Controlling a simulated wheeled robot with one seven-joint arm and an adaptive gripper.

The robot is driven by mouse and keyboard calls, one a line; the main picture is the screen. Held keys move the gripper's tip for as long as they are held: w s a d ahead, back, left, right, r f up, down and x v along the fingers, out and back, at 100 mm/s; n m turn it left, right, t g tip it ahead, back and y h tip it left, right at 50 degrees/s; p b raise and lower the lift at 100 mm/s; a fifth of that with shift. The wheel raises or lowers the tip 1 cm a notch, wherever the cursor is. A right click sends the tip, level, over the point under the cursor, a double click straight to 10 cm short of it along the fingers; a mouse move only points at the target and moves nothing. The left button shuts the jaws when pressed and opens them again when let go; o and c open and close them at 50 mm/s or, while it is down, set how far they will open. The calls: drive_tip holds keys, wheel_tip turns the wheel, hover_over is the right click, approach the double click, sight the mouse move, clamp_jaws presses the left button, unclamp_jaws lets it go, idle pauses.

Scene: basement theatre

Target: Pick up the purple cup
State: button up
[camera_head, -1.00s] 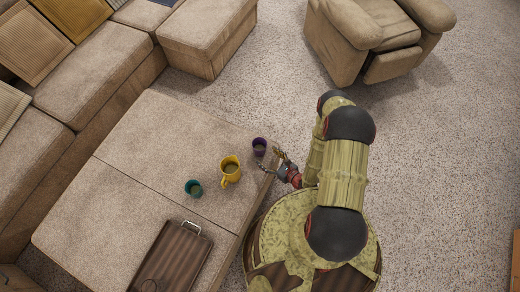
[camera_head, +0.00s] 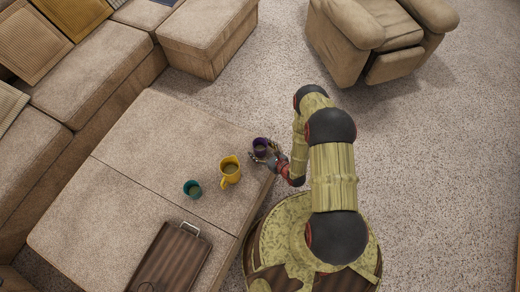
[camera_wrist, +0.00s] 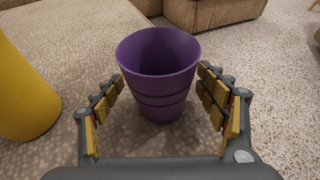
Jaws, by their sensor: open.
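The purple cup (camera_head: 260,146) stands upright near the right edge of the beige ottoman table (camera_head: 150,130). In the wrist view the purple cup (camera_wrist: 158,80) is large and central, with two dark bands around it. My gripper (camera_head: 266,156) is at the cup, reaching in from the right of the table. In the wrist view my gripper (camera_wrist: 160,108) is open, with one yellow-padded finger on each side of the cup's lower body. A gap shows on the left side; the right finger is very close, and I cannot tell if it touches.
A yellow mug (camera_head: 230,171) stands left of the purple cup; it shows large at the left of the wrist view (camera_wrist: 22,95). A beige armchair (camera_head: 375,40) stands on open carpet.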

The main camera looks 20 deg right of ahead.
drive_tip(key=shift+c, duration=0.4)
drive_tip(key=c, duration=1.3)
